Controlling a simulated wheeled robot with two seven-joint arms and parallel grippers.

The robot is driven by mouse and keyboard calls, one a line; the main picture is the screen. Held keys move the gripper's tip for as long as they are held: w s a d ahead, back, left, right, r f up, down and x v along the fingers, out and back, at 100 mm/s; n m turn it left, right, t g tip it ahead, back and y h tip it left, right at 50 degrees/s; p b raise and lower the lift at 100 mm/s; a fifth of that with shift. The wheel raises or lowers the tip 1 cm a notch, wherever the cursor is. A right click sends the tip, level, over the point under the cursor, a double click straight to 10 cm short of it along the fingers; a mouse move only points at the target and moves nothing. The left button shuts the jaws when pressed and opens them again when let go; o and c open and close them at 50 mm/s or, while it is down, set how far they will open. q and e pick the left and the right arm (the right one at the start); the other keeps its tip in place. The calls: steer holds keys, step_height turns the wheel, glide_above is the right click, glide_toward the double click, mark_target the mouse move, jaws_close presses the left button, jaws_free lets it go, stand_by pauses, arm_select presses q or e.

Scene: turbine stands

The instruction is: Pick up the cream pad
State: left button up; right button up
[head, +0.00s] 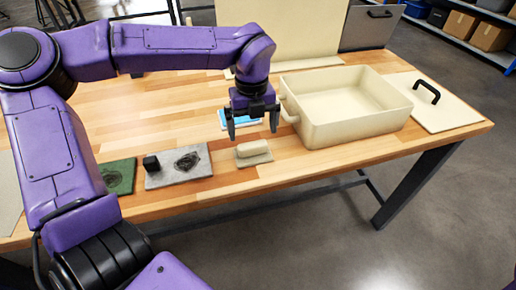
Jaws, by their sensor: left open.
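The cream pad (253,154) lies near the front edge of the wooden table, with a rounded raised grip on a flat base. My left gripper (252,133) hangs above and just behind it, fingers pointing down and spread apart, with nothing between them. The gripper looks apart from the pad, though the exact height gap is hard to judge. My right gripper is not in view.
A cream bin (350,125) stands right of the pad. A blue-and-white item (240,119) lies behind the gripper. A grey board (178,168) and green board (118,177) lie left. A cream lid (430,108) with black handle lies right. The wooden table (300,165) is bare in front of the bin.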

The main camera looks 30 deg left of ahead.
mark_target(252, 144)
arm_select(q)
steer(key=shift+s+a+f, duration=0.2)
steer(key=shift+s+f, duration=0.3)
steer(key=shift+f, duration=0.35)
steer(key=f, duration=0.2)
steer(key=w+f+p, duration=0.1)
steer(key=f, duration=0.1)
steer(key=shift+d+f, duration=0.15)
steer(key=shift+f, duration=0.25)
steer(key=shift+s, duration=0.25)
steer(key=c, duration=0.8)
